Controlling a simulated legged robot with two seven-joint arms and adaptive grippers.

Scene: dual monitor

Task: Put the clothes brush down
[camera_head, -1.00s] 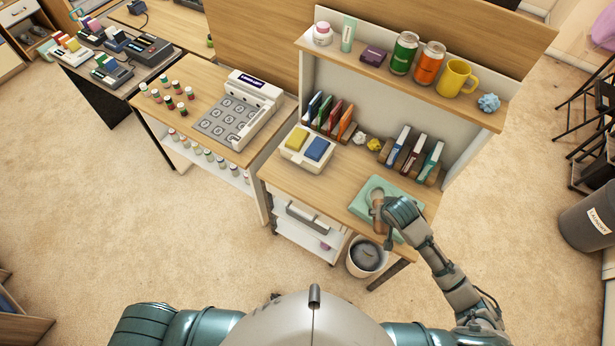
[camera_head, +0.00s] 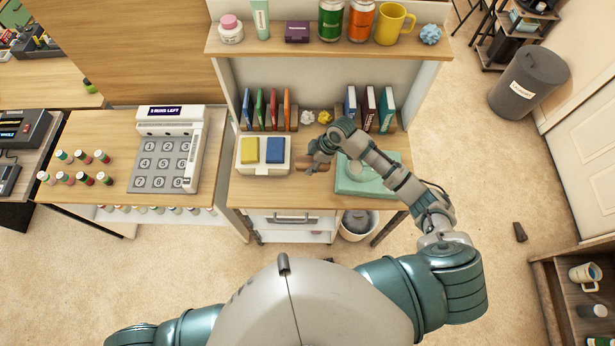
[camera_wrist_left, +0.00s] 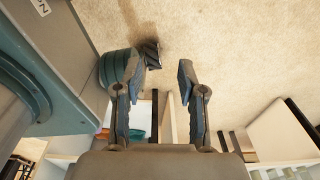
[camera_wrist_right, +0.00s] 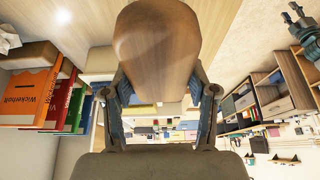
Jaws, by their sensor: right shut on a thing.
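The clothes brush shows its brown wooden body large in the right wrist view (camera_wrist_right: 157,48), between the two fingers of my right gripper (camera_wrist_right: 160,90). In the head view my right gripper (camera_head: 318,155) is shut on the brush (camera_head: 314,167), over the desk (camera_head: 290,190) between the two-button box and the teal tray. Whether the brush touches the desk is hard to tell. Its bristles are not clear. My left gripper (camera_wrist_left: 160,90) is open and empty in the left wrist view, with carpet beyond it.
A teal tray (camera_head: 364,186) lies right of the brush, partly under my right arm. A white box with yellow and blue buttons (camera_head: 262,168) stands to the left. Books (camera_head: 266,110) and crumpled balls stand behind. The desk's front strip is clear.

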